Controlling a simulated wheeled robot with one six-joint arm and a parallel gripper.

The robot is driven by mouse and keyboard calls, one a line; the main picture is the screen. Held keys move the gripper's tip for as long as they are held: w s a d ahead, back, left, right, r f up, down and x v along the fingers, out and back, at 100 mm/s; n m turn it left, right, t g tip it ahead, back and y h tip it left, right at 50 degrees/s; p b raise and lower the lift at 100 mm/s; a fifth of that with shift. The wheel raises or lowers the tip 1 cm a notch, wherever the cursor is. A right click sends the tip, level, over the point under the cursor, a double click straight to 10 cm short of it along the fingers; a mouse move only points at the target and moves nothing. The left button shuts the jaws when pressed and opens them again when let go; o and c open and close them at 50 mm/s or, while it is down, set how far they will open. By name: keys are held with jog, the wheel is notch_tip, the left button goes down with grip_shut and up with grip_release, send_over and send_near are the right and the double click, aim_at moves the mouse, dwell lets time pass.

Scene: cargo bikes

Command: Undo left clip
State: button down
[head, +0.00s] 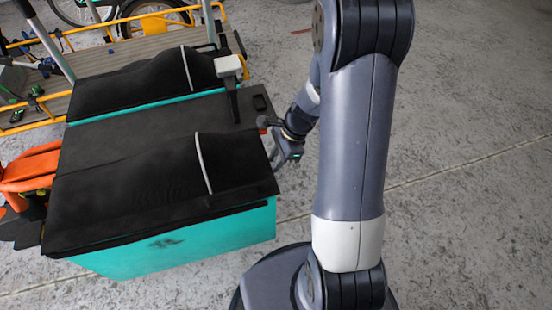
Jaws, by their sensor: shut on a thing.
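A turquoise cargo box (190,240) with a black cover (125,185) stands at the left in the head view. My gripper (274,146) is at the box's right edge, close against the cover's rim. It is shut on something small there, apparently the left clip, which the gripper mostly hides. A small red spot shows just beside the jaws.
An orange part (30,168) adjoins the box at the left. Behind it are a yellow-framed cargo bike with a wooden deck (125,50) and a wheel (155,15). The concrete floor (470,180) to the right is clear.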

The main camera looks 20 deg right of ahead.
jog(key=shift+d, duration=0.1)
jog(key=d+f+y+b, duration=0.4)
jog(key=d+y, duration=0.1)
jog(key=y, duration=0.5)
jog(key=shift+f+y, duration=0.15)
jog(key=shift+y, duration=0.25)
dwell(0.5)
jog(key=c, duration=1.2)
grip_release()
jog(key=p+v, duration=0.1)
jog(key=v, duration=1)
